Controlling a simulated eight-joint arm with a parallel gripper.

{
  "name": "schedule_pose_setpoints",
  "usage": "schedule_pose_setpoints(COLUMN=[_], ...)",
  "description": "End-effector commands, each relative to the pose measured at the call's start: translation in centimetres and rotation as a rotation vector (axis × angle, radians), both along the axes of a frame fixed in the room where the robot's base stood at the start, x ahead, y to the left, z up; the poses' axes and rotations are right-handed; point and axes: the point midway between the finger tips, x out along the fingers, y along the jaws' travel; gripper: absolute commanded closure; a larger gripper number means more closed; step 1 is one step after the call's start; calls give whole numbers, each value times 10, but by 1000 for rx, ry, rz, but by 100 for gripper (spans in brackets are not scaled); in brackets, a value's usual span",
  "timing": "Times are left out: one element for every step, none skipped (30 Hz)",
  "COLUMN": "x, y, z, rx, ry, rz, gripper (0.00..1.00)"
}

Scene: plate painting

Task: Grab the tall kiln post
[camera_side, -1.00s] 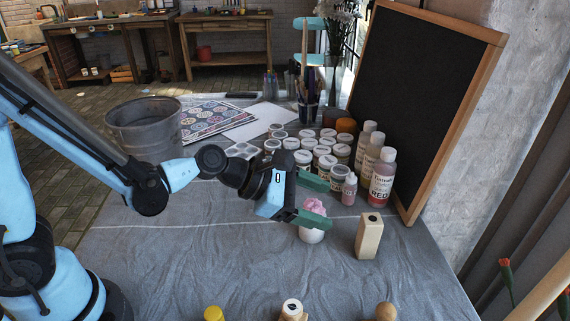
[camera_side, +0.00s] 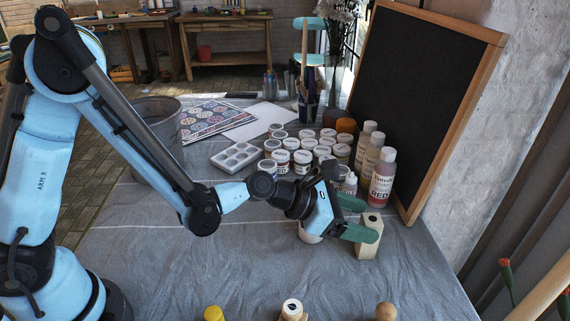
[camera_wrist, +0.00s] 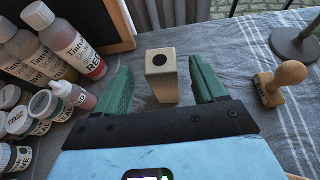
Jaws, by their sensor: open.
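The tall kiln post (camera_side: 369,242) is a pale beige block standing upright on the cloth, with a dark round hole in its top. It also shows in the wrist view (camera_wrist: 162,82), between the tips of the two green fingers. My gripper (camera_side: 364,218) is open, with one finger on each side of the post in the wrist view. It also shows in the wrist view (camera_wrist: 160,82), with clear gaps between post and fingers. In the side view the near finger covers part of the post. I cannot tell how far down the fingers reach on it.
Paint bottles (camera_side: 382,178) and several paint jars (camera_side: 302,160) stand behind my gripper. A framed blackboard (camera_side: 425,95) leans at the right. A wooden-handled stamp (camera_wrist: 279,82) stands right in the wrist view. The front cloth is mostly clear.

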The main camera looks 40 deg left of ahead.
Motion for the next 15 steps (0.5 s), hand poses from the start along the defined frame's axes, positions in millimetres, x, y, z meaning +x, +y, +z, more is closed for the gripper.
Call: schedule_pose_setpoints(x=[3, 4, 7, 10, 13, 16, 19, 21, 24, 26, 27, 29, 30, 30, 31], y=[-3, -6, -10, -13, -16, -20, -23, -25, -27, -29, -31, -32, -33, -33, -34], z=[-2, -3, -5, -7, -9, -11, -13, -14, -16, -17, -18, -19, -20, -20, -21], rx=[0, 0, 0, 0, 0, 1, 0, 1, 0, 0, 0, 1, 1, 1, 1], ry=[0, 0, 0, 0, 0, 0, 0, -1, 0, 0, 0, -1, -1, -1, -1], rz=[-1, -2, -4, -4, -4, -4, -4, -3, -2, -2, -1, -2, -2, -2, -2], gripper=[30, 30, 30, 30, 30, 30, 30, 30, 30, 30, 30, 30, 30, 30, 30])
